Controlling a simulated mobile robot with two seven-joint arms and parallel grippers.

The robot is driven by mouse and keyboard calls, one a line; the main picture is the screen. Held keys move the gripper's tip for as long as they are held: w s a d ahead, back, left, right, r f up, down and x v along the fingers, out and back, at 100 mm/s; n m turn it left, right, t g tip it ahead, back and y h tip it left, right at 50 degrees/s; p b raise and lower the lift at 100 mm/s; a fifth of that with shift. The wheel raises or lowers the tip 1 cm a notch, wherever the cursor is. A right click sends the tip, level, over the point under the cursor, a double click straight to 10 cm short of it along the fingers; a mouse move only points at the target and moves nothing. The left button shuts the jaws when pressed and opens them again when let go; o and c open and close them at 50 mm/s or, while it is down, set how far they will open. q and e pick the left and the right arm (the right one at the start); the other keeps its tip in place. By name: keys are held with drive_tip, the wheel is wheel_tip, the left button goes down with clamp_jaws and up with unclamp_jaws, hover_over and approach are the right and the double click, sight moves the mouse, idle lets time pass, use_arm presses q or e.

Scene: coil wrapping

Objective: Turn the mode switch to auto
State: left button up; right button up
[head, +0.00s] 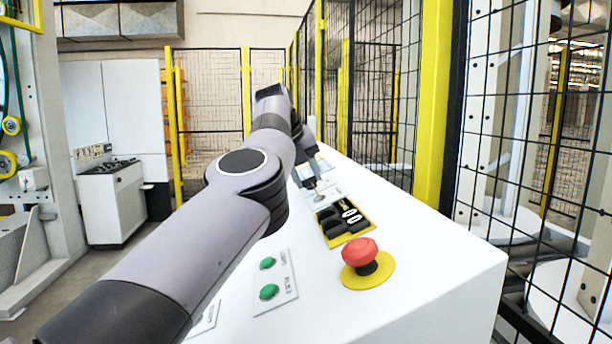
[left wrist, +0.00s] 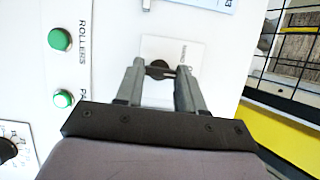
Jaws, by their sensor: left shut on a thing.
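The mode switch appears to be the small dark knob (left wrist: 158,71) on a pale labelled plate in the left wrist view. Its label is too small to read, so its setting cannot be told. My left gripper (left wrist: 160,74) has its two fingers on either side of the knob and is shut on it. In the head view, my left gripper (head: 316,185) reaches down to the plate (head: 326,192) on the white console top (head: 415,275), partly hidden by my own arm. My right gripper is not in view.
A red emergency button (head: 360,253) on a yellow disc stands nearer on the console. A yellow plate with black parts (head: 343,222) lies between. Two green buttons (head: 268,277) sit at left. A mesh fence (head: 432,100) runs along the right side.

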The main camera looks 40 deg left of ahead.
use_arm(q)
drive_tip(key=shift+s+a+f+m+t+b, duration=0.1)
drive_tip(key=shift+m+t+b, duration=0.2)
drive_tip(key=shift+m+b, duration=0.7)
drive_tip(key=shift+m+t+h, duration=0.3)
drive_tip(key=shift+m+h, duration=0.3)
drive_tip(key=shift+m, duration=0.5)
drive_tip(key=shift+a+m+h, duration=0.1)
drive_tip(key=shift+m+h, duration=0.2)
drive_tip(key=shift+m, duration=0.9)
drive_tip(key=shift+m+t+h, duration=0.3)
drive_tip(key=shift+m+h, duration=0.2)
drive_tip(key=shift+m, duration=0.6)
drive_tip(key=o, duration=1)
drive_tip(key=shift+o, duration=0.2)
drive_tip(key=b+v, duration=0.1)
drive_tip(key=v, duration=0.6)
drive_tip(key=shift+a, duration=0.1)
